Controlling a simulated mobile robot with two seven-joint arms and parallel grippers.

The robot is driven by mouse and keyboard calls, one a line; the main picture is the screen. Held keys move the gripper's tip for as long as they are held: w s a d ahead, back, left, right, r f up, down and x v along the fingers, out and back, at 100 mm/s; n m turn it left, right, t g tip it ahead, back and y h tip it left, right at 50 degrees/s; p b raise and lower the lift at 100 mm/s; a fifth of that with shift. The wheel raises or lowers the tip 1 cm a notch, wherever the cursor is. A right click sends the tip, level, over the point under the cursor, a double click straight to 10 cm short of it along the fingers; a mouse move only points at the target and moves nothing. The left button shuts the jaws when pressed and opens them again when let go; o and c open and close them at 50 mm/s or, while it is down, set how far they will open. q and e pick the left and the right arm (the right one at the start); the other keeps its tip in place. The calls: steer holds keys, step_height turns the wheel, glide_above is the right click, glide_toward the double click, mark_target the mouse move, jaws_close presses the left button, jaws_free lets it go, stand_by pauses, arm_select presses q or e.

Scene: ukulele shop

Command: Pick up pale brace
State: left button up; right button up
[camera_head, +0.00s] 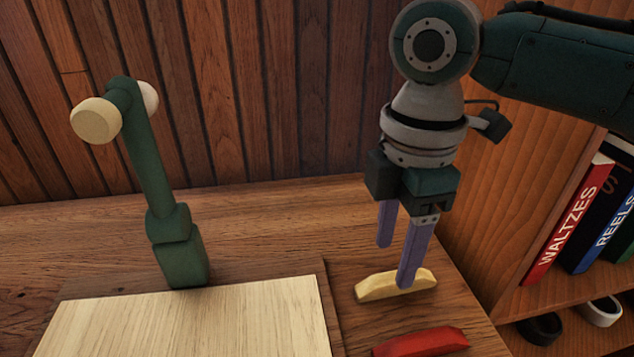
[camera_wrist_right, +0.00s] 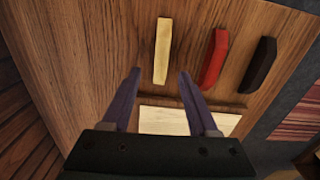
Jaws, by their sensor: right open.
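The pale brace (camera_head: 379,287) is a short cream bar with sloped ends, lying on the brown wooden bench at the right. In the right wrist view the pale brace (camera_wrist_right: 162,48) lies lengthwise just beyond the gap between the fingertips. My right gripper (camera_head: 396,264) is open and empty, pointing down over the brace; one purple finger covers part of it in the head view. The right gripper (camera_wrist_right: 160,73) also shows its two spread fingers in the wrist view. I cannot tell the exact height above the brace. My left gripper is not in view.
A red brace (camera_head: 421,342) lies nearby, and a dark brace (camera_wrist_right: 260,65) beyond it. A pale board (camera_head: 190,325) lies left of them. A green post with cream knobs (camera_head: 155,180) stands behind it. Shelves with books (camera_head: 567,222) stand at the right.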

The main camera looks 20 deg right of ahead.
mark_target(385, 278)
steer(key=f, duration=0.4)
steer(key=shift+a+f, duration=0.3)
steer(key=shift+f, duration=0.1)
steer(key=shift+c, duration=0.2)
jaws_close()
